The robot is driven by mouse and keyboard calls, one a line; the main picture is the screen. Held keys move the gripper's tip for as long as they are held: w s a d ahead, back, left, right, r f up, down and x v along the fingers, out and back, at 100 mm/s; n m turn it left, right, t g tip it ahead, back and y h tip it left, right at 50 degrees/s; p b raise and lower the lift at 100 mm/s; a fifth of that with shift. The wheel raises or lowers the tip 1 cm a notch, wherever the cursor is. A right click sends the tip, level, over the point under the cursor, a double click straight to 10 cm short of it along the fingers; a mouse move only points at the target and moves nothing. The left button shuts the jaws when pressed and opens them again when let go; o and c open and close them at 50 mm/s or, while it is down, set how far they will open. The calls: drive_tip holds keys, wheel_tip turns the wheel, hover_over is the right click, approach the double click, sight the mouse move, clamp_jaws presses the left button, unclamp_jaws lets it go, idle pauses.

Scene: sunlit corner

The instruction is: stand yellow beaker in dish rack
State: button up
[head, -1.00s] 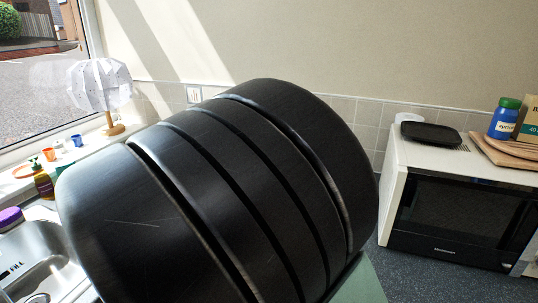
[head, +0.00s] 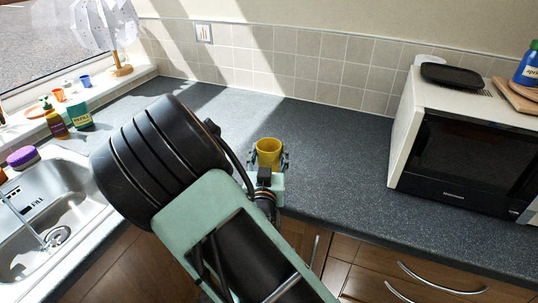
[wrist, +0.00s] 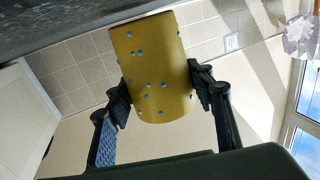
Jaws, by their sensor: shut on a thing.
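The yellow beaker (head: 268,152) is in my gripper (head: 268,162) over the counter, in the middle of the head view. Its open end faces up and it looks about upright. In the wrist view the beaker (wrist: 153,65) shows small blue dots on its side. My gripper (wrist: 160,88) has one finger on each side of it there, shut on it. My arm hides part of the counter's front edge in the head view. I see no dish rack in either view.
A microwave (head: 455,160) stands on the right, with a black tray (head: 457,76) on top. A steel sink (head: 50,215) is at the left. The dark counter (head: 330,145) is clear between sink and microwave.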

drive_tip(key=shift+f, duration=0.3)
drive_tip(key=shift+f+b, duration=0.25)
drive_tip(key=shift+b, duration=0.05)
drive_tip(key=o, duration=1.1)
drive_tip(key=shift+o, duration=0.2)
drive_tip(key=shift+r+p, duration=0.2)
drive_tip(key=shift+p, duration=0.4)
